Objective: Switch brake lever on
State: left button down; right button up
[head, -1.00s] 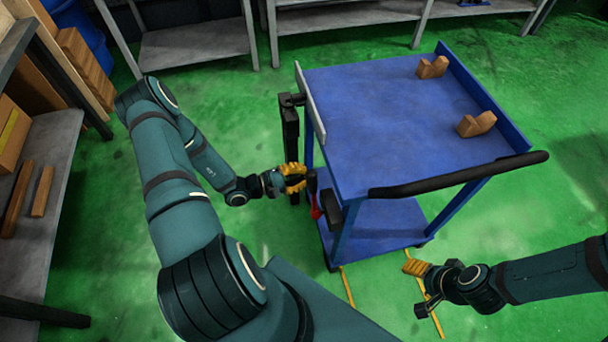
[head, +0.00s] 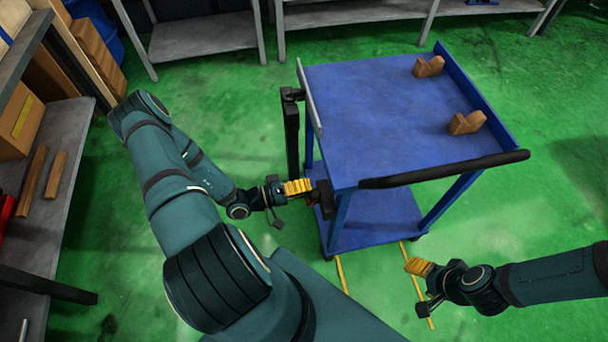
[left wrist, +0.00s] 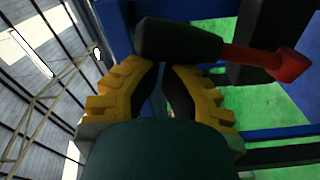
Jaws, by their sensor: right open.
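The brake lever has a red shaft and a black grip (left wrist: 180,42), seen in the left wrist view. Its red part (left wrist: 268,62) runs off to the right. In the head view the lever is mostly hidden behind my left gripper (head: 299,187), at the near left corner of the blue cart (head: 375,105). In the left wrist view the yellow fingers of my left gripper (left wrist: 162,72) come nearly together just below the black grip, with nothing seen between them. I cannot tell whether they touch it. My right gripper (head: 416,282) is open and empty, right of the cart's near end.
Two brown blocks (head: 429,66) (head: 466,123) sit on the cart's top. A black push handle (head: 445,170) spans its near edge. A black post (head: 291,140) stands at its left side. Shelves line the back and left. Green floor is clear around the cart.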

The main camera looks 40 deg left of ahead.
pick_arm(q)
jog(key=shift+s+d+f+p, duration=0.25)
jog(key=shift+s+d+p, duration=0.25)
jog(key=shift+s+d, duration=0.4)
jog(key=shift+d, duration=0.15)
jog(key=s+a+r, duration=0.1)
jog(key=s+a, duration=0.5)
jog(key=a, duration=0.3)
jog(key=shift+s+a+r+p, duration=0.3)
jog(key=shift+a+p, duration=0.05)
jog(key=shift+p, duration=0.1)
